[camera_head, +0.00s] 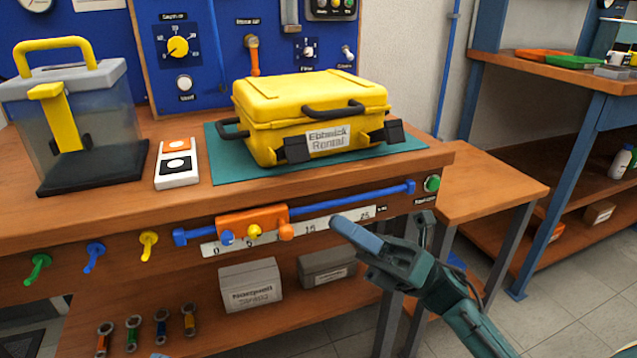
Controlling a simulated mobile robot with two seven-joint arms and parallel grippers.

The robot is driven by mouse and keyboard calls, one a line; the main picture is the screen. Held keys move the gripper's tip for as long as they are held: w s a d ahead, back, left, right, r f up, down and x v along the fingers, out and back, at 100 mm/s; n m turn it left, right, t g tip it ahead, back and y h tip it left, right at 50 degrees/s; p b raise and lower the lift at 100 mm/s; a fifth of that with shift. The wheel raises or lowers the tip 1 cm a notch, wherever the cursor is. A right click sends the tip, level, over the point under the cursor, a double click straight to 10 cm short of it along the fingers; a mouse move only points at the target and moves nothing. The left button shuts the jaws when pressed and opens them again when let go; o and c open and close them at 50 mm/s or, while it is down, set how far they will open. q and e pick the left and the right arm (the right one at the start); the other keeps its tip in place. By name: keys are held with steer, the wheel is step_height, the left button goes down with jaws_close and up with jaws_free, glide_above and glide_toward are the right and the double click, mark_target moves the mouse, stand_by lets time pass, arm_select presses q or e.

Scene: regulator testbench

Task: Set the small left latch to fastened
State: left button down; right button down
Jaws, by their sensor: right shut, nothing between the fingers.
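A yellow case (310,100) lies closed on a teal mat (218,172) on the bench. Its front carries a black left latch (294,150) and a black right latch (393,132), with a white label between them. I cannot tell from this view whether either latch is fastened. My right gripper (345,226) is shut and empty. It shows low in front of the bench's front edge, below and to the right of the left latch. My left gripper is not in view.
An orange slider (240,222) on a blue rail, a scale and several colored pegs line the bench front. A side table (490,190) stands at right.

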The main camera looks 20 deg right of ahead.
mark_target(291, 152)
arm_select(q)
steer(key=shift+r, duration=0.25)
arm_select(e)
steer(key=w+a+r, duration=0.1)
steer(key=r, duration=0.1)
steer(key=w+a+r, duration=0.1)
steer(key=r, duration=0.1)
steer(key=w+a+r, duration=0.1)
steer(key=r, duration=0.1)
steer(key=shift+w+a, duration=0.15)
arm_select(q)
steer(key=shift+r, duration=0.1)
arm_select(e)
steer(key=shift+r, duration=0.1)
